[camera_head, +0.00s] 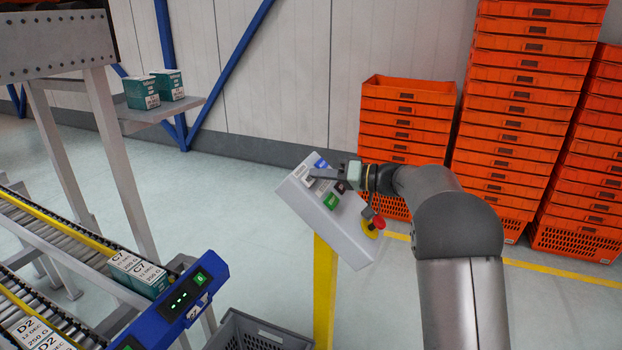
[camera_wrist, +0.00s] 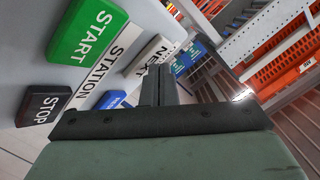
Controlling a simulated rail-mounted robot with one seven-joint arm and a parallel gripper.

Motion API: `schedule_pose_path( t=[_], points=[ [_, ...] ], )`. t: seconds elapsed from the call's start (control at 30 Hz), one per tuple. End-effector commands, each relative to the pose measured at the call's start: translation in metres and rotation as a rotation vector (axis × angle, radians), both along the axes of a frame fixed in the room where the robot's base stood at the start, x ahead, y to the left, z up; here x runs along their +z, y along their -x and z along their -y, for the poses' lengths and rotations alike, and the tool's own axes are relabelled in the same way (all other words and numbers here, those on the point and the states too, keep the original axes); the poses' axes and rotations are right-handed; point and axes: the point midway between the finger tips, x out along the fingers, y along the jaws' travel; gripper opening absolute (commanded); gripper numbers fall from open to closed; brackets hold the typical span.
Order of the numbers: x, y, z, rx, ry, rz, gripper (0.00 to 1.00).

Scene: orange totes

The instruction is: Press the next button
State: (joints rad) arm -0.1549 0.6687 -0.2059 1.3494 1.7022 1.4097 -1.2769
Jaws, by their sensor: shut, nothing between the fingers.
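The grey control panel (camera_head: 352,232) stands tilted on a yellow post (camera_head: 325,290). In the wrist view, the white NEXT button (camera_wrist: 152,53) lies directly beyond my fingertips, which partly cover it. I cannot tell whether they touch it. The green START button (camera_wrist: 88,32), black STOP button (camera_wrist: 42,105) and a blue button (camera_wrist: 112,100) are around it. In the head view my gripper (camera_head: 314,173) is shut and empty over the upper part of the panel, between the blue button (camera_head: 321,163) and the green button (camera_head: 330,200).
A red emergency stop (camera_head: 377,222) sits at the panel's lower right. Orange totes (camera_head: 408,110) stand stacked behind. A roller conveyor (camera_head: 85,240) with labelled boxes (camera_head: 137,270) runs at the left. A grey crate (camera_head: 270,335) is below the panel.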

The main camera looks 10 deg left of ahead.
Motion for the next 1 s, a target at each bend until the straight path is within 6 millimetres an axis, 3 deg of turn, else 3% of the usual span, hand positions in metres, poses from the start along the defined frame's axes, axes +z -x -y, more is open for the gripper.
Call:
schedule_pose_path(
  t=[1.0],
  points=[
    [0.015,0.004,0.011,0.0,0.0,0.0,0.0]
  ],
)
